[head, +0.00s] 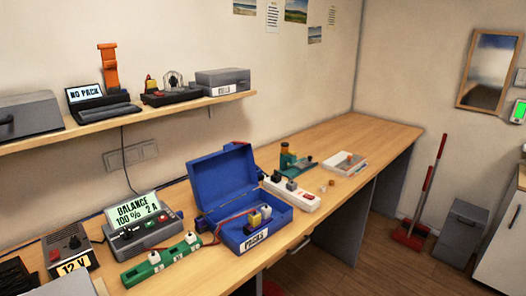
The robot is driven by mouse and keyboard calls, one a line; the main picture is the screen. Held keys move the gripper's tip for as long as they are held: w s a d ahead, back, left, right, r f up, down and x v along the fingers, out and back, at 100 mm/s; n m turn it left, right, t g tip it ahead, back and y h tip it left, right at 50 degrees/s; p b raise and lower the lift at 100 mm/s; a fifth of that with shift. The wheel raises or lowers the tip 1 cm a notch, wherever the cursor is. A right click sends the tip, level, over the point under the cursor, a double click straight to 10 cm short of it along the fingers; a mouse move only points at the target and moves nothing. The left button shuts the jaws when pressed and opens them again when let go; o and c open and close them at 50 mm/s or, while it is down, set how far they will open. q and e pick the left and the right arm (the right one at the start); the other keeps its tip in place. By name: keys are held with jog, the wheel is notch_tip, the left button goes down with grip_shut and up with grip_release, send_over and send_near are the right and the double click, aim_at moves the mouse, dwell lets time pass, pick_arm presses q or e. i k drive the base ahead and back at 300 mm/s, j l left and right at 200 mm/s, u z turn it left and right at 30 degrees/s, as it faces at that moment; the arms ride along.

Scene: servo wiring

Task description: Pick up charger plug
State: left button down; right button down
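Neither of my grippers is in view. A white power strip (308,201) lies on the bench to the right of the open blue box, with a dark plug-like piece (277,178) and a grey one (291,186) on it. I cannot tell for sure whether either is the charger plug. The grey charger (150,234) stands on the bench at left, its screen reading "BALANCE 100 % 2 A". Red and dark leads run from the charger area toward the blue box.
The blue box (222,196) labelled "PACKS" stands open with packs inside. A green connector board (160,262) lies before the charger. A 12 V supply (70,250) is at left. A shelf (150,112) with devices overhangs the bench. The bench's far right end is clear.

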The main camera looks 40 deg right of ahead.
aim_at(254, 218)
jog(key=z, duration=1.1)
